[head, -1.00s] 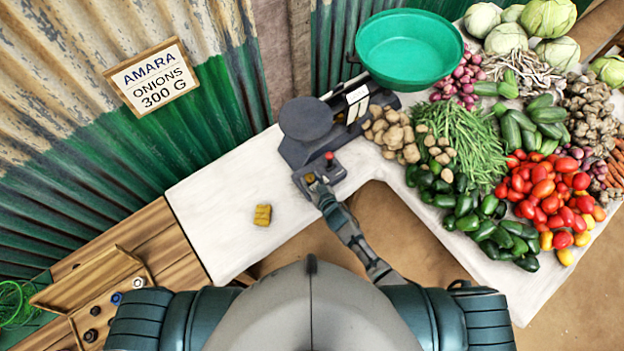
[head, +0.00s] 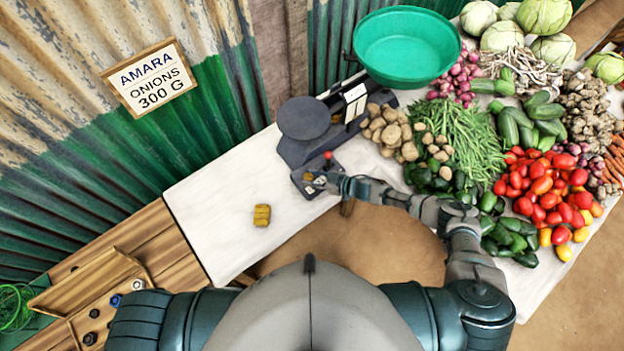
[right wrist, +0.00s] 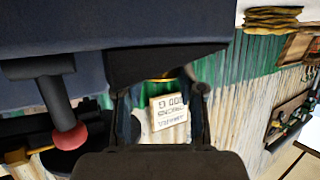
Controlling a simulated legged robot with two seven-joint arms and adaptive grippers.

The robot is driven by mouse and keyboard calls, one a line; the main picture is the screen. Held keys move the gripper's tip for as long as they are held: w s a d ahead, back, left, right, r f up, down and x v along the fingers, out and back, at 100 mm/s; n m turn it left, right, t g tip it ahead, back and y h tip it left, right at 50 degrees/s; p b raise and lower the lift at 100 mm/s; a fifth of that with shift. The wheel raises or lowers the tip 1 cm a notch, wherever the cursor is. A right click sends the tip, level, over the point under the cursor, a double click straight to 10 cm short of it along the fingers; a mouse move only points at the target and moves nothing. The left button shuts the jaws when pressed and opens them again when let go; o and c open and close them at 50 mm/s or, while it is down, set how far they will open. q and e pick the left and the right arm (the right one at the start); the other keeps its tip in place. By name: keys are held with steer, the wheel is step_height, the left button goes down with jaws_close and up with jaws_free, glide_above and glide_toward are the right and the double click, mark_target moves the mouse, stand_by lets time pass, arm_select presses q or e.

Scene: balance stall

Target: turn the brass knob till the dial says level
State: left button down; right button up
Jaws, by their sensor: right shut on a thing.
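The dark grey balance (head: 290,152) stands on the white table, with a round plate (head: 305,117) and a green basin (head: 405,48). A red-tipped lever (head: 328,155) stands on its near block and also shows in the right wrist view (right wrist: 70,137). My right gripper (head: 322,183) is at this block, shut on the brass knob (right wrist: 160,79). Only a thin brass edge of the knob shows between the fingers in the right wrist view; the rest is hidden. I cannot make out a dial reading. My left gripper is not in view.
Yellow-brass blocks (head: 262,215) lie on the bare left part of the white table (head: 215,195). Potatoes (head: 390,132), green beans (head: 460,140) and tomatoes (head: 545,190) crowd the right. A sign (head: 150,77) reading "AMARA ONIONS 300 G" hangs on the corrugated wall.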

steer(key=shift+w+d+n, duration=0.1)
steer(key=shift+w+n, duration=0.1)
steer(key=shift+n, duration=0.1)
steer(key=o, duration=0.8)
steer(key=shift+g, duration=0.3)
